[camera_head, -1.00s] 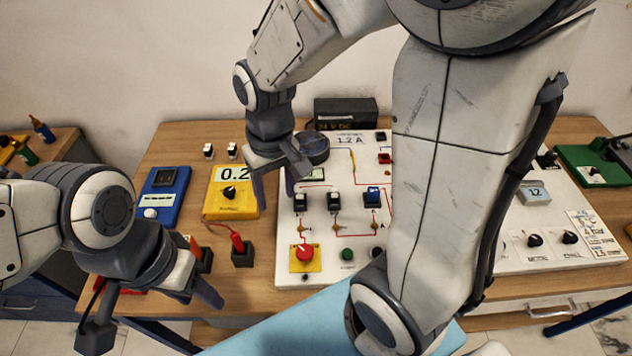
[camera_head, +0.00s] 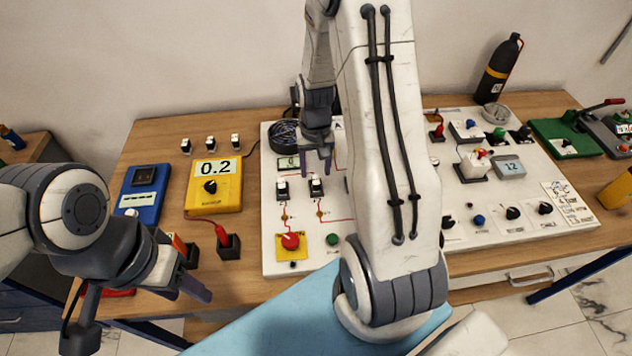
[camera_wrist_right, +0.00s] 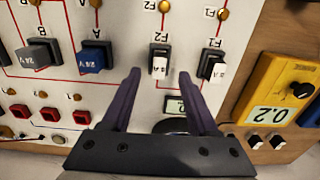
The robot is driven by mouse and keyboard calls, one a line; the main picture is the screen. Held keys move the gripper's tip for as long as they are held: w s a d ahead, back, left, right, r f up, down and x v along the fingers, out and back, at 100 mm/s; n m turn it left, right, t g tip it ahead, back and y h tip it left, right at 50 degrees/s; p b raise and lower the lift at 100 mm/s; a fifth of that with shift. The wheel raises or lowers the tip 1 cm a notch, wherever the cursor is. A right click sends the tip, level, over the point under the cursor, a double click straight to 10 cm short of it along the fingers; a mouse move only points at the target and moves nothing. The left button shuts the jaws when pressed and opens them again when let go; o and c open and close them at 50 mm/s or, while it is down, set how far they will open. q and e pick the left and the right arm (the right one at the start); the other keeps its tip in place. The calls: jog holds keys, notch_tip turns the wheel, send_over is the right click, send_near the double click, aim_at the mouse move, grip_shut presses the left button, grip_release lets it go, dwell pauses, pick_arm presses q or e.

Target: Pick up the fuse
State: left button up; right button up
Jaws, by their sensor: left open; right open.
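Two small black-and-white fuses sit in the white panel's upper left, in holders marked F1 and F2. In the head view they are the F1 fuse (camera_head: 282,189) and the F2 fuse (camera_head: 316,187). My right gripper (camera_head: 318,168) is open and empty above the panel near the F2 fuse. In the right wrist view, the F2 fuse (camera_wrist_right: 160,64) appears between the open fingertips (camera_wrist_right: 159,78), apart from both. The F1 fuse (camera_wrist_right: 213,66) is just right of them. My left gripper (camera_head: 186,276) is open and empty at the table's front left.
Several similar small black-and-white pieces (camera_head: 210,143) stand on the table behind the yellow meter (camera_head: 215,184). A blue meter (camera_head: 142,190) is left of it. My right arm hides the panel's middle. A black bottle (camera_head: 498,68) stands at the back right.

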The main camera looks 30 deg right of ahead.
aim_at(316, 179)
jog(key=shift+w+d+f+p, duration=0.1)
jog(key=shift+f+p, duration=0.35)
jog(key=shift+f, duration=1.5)
grip_shut()
jog(key=shift+r, duration=0.1)
